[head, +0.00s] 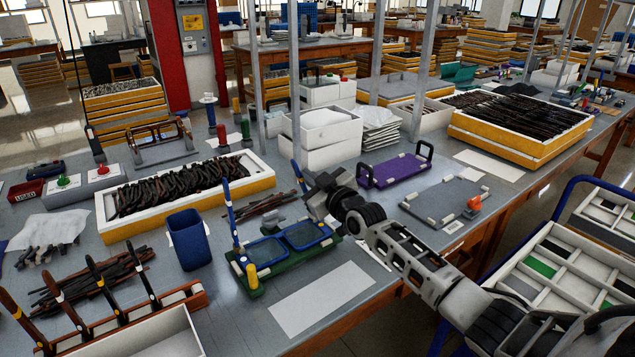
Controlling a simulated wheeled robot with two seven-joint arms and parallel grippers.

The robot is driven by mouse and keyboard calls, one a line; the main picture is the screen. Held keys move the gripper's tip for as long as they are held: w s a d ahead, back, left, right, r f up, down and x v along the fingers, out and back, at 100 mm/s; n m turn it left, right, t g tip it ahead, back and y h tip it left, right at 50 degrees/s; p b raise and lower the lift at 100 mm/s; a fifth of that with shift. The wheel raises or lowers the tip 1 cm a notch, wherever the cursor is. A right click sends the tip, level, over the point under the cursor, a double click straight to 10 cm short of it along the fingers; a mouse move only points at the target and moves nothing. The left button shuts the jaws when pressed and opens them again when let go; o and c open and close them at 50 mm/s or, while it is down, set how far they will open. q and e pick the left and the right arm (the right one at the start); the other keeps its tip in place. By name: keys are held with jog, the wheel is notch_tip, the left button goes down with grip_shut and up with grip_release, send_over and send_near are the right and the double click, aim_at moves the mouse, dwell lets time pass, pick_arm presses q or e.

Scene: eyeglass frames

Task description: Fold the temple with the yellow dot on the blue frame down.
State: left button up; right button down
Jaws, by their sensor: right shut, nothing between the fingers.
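The blue frame (306,234) lies lens side up on a green holder (283,262) near the table's front. One blue temple (231,214) stands upright at the frame's left end. Another blue temple (298,176) rises at the right end, tilted left, its lower part hidden behind my right gripper. I cannot make out which temple bears the yellow dot. My right gripper (318,196) is shut and empty, close to the right temple; I cannot tell whether they touch. My left gripper is out of view.
A yellow peg (252,275) stands at the holder's front left corner. A blue bin (188,240) is left of it. A purple holder (397,171) and a grey tray (447,203) lie to the right. A white sheet (322,299) lies flat in front, with clear table around it.

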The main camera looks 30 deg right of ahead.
jog(key=shift+a+n, duration=0.5)
jog(key=shift+a, duration=0.05)
jog(key=shift+s+a+f+n+p, duration=0.1)
jog(key=shift+a+f+n+p, duration=0.15)
jog(key=shift+a+n+p, duration=0.25)
jog(key=shift+s+a+f+n+p, duration=0.1)
jog(key=shift+a+f+n+p, duration=0.1)
jog(key=shift+a+n+p, duration=0.3)
jog(key=shift+a+f+n, duration=0.25)
jog(key=shift+a+n, duration=0.2)
jog(key=shift+a, duration=0.1)
jog(key=shift+a+f+n, duration=0.25)
jog(key=shift+a+n, duration=0.2)
jog(key=shift+a, duration=0.05)
